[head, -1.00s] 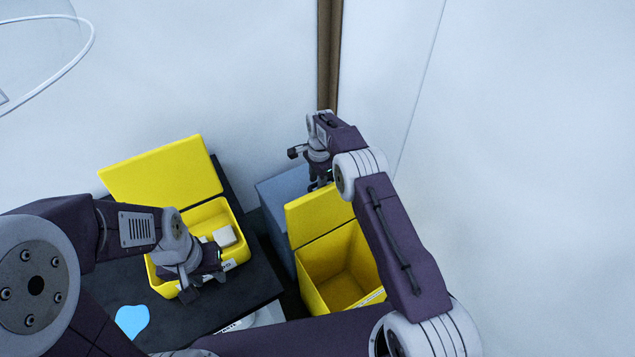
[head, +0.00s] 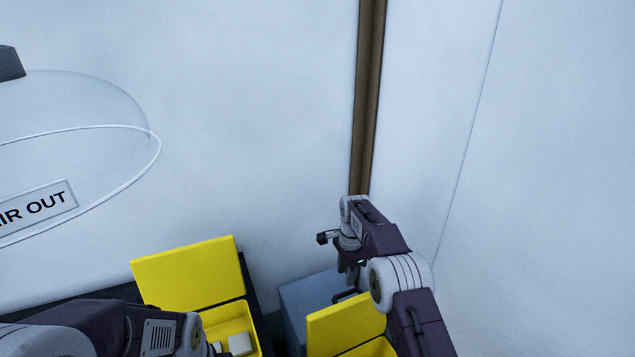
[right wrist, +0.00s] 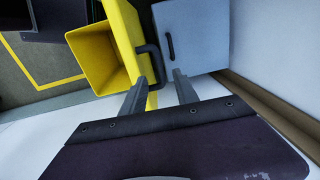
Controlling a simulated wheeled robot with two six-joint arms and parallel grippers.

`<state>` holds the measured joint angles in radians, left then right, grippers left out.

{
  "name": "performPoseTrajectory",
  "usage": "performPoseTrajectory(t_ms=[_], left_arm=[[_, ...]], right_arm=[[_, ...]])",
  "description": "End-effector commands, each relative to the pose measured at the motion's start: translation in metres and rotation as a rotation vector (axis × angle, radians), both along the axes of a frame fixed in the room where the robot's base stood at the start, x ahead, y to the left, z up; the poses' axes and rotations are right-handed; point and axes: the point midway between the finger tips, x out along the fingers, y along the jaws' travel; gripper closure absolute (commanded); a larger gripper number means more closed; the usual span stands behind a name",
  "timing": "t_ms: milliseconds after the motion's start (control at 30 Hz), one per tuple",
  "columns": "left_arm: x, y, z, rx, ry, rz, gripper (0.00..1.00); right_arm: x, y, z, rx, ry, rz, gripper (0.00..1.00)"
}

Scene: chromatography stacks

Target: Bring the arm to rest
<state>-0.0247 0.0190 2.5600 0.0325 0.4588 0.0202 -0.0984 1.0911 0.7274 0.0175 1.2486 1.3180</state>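My right gripper (head: 348,280) hangs pointing down above the yellow bin's raised lid and the blue-grey box. My left arm comes in at the bottom left of the head view.
The yellow bin (right wrist: 98,62) stands open, its lid (head: 338,322) raised. A blue-grey box (head: 303,305) with a dark handle (right wrist: 170,45) stands beside it. Walls stand behind and right.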

Motion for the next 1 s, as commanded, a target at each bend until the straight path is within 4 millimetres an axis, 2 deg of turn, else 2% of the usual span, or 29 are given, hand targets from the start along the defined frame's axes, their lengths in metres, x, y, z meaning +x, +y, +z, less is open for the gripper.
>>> performPoseTrajectory(t_ms=[100,167,200,300,433,533,633,800,900,967,1000], left_arm=[[0.0,0.0,0.005,0.0,0.0,0.0,0.64],[0.0,0.0,0.008,0.0,0.0,0.0,0.64],[0.0,0.0,0.009,0.0,0.0,0.0,0.64],[0.0,0.0,0.013,0.0,0.0,0.0,0.64],[0.0,0.0,0.017,0.0,0.0,0.0,0.64],[0.0,0.0,0.02,0.0,0.0,0.0,0.64],[0.0,0.0,0.023,0.0,0.0,0.0,0.64],[0.0,0.0,0.025,0.0,0.0,0.0,0.64],[0.0,0.0,0.024,0.0,0.0,0.0,0.64],[0.0,0.0,0.024,0.0,0.0,0.0,0.64],[0.0,0.0,0.024,0.0,0.0,0.0,0.64]], right_arm=[[0.011,-0.004,0.048,0.007,-0.076,-0.009,0.64],[0.005,-0.008,0.08,0.009,-0.099,-0.016,0.64],[-0.004,-0.011,0.095,0.009,-0.097,-0.021,0.64],[-0.033,-0.019,0.122,0.007,-0.09,-0.02,0.64],[-0.078,-0.029,0.138,-0.004,-0.084,0.064,0.64],[-0.126,-0.035,0.138,-0.019,-0.076,0.188,0.64],[-0.183,-0.041,0.124,-0.036,-0.062,0.361,0.64],[-0.278,-0.046,0.077,-0.057,-0.022,0.714,0.64],[-0.321,-0.048,0.046,-0.058,0.012,0.936,0.64],[-0.323,-0.048,0.04,-0.074,-0.006,1.047,0.64],[-0.315,-0.048,0.041,-0.092,-0.033,1.102,0.64]])
